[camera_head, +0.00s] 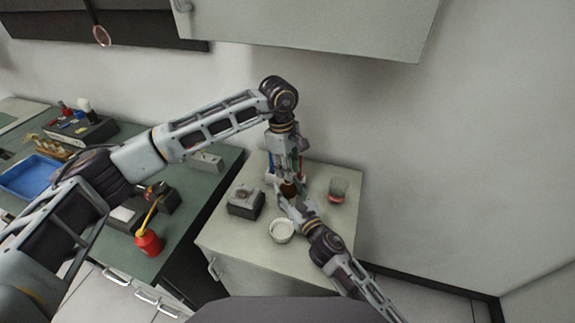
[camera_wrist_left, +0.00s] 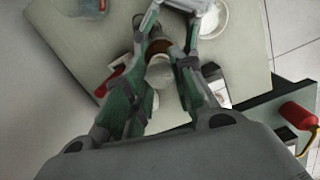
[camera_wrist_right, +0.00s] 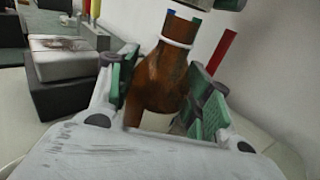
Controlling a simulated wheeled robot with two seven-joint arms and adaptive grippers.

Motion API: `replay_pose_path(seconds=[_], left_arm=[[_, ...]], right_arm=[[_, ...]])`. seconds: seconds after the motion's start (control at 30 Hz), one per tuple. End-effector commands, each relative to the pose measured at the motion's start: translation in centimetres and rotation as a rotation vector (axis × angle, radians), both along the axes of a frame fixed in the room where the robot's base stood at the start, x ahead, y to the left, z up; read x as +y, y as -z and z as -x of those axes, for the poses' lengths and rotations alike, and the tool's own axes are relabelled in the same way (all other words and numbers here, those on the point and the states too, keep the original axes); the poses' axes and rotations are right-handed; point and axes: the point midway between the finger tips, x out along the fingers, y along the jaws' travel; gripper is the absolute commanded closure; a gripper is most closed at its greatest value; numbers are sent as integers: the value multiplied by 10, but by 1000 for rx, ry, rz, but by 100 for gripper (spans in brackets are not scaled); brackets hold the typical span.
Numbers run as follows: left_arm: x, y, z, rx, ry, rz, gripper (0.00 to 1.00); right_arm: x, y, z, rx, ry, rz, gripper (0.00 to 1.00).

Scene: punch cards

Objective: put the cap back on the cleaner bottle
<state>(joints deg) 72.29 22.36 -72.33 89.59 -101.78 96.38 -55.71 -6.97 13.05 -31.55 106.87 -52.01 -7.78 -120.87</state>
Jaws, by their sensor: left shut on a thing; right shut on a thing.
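The brown cleaner bottle (camera_head: 289,188) stands on the light cabinet top, and only a small part of it shows in the head view. In the right wrist view the bottle (camera_wrist_right: 157,78), with a white ring at its neck, sits between the fingers of my right gripper (camera_wrist_right: 165,98), which is shut on it. My left gripper (camera_wrist_left: 160,82) comes down from above and is shut on a white cap (camera_wrist_left: 160,73). The brown bottle shows just beyond the cap in the left wrist view. I cannot tell whether cap and bottle neck touch.
A white dish (camera_head: 282,238) stands in front of the bottle. A beaker with red contents (camera_head: 338,190) is at its right, a grey device (camera_head: 245,203) at its left. Red and blue upright items stand close behind. A green bench (camera_head: 205,178) with a red bottle (camera_head: 148,242) is at left.

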Motion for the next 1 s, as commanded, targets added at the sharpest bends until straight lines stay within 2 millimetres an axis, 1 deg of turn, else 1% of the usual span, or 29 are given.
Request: replay_pose_path(seconds=[0.2,1.0], left_arm=[[0,6,0,0,0,0,82],[0,8,0,0,0,0,82]], right_arm=[[0,0,0,0,0,0,93],[0,0,0,0,0,0,93]])
